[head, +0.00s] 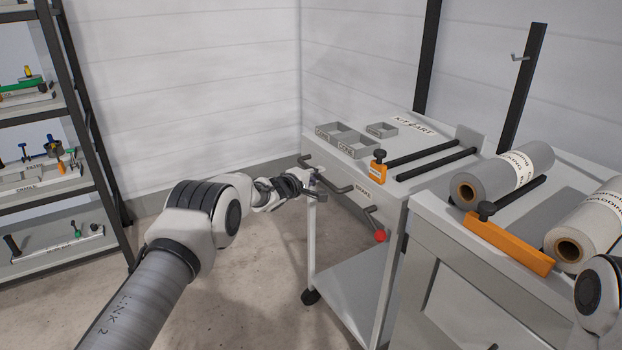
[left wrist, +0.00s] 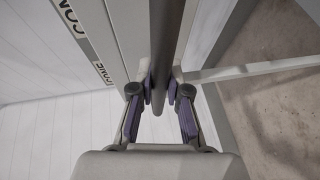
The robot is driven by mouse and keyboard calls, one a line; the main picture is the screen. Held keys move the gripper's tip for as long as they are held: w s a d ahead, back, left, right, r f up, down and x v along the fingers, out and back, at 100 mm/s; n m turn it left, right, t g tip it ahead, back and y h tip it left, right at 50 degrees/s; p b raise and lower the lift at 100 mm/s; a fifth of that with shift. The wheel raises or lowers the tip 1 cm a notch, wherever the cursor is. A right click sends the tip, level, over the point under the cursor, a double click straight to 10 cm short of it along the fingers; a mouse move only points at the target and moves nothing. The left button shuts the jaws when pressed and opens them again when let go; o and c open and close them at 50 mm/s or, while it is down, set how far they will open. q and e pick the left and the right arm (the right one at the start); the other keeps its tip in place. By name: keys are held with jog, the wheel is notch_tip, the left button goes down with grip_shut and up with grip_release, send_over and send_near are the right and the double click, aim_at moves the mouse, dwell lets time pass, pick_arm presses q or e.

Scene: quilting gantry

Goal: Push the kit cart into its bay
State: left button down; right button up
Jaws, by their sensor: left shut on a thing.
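The kit cart (head: 415,125) is a grey two-level cart with a "KIT CART" label on its top. A dark handle bar (head: 335,186) runs along its near left end. My left gripper (head: 314,184) is shut on this handle. In the left wrist view the dark handle (left wrist: 167,45) passes between the fingers of the left gripper (left wrist: 160,92). A brake lever with a red knob (head: 380,236) hangs below a "BRAKE" label. The bay's outline cannot be made out. My right gripper is out of view.
A grey cabinet (head: 440,235) with fabric rolls (head: 502,172) and an orange bracket (head: 505,245) stands close on the cart's right. A dark-framed shelf (head: 88,120) stands at left. White walls close off the back. The concrete floor (head: 240,290) at lower middle is clear.

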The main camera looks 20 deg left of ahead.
pick_arm(q)
jog(key=shift+d+r, duration=0.1)
jog(key=shift+r, duration=0.05)
jog(key=c, duration=1.3)
grip_release()
jog(key=shift+o, duration=0.8)
jog(key=shift+w+d, duration=0.2)
jog(key=shift+a, duration=0.1)
jog(key=shift+s+a, duration=0.25)
jog(key=shift+s, duration=0.2)
jog(key=v, duration=1.1)
jog(key=shift+d, duration=0.1)
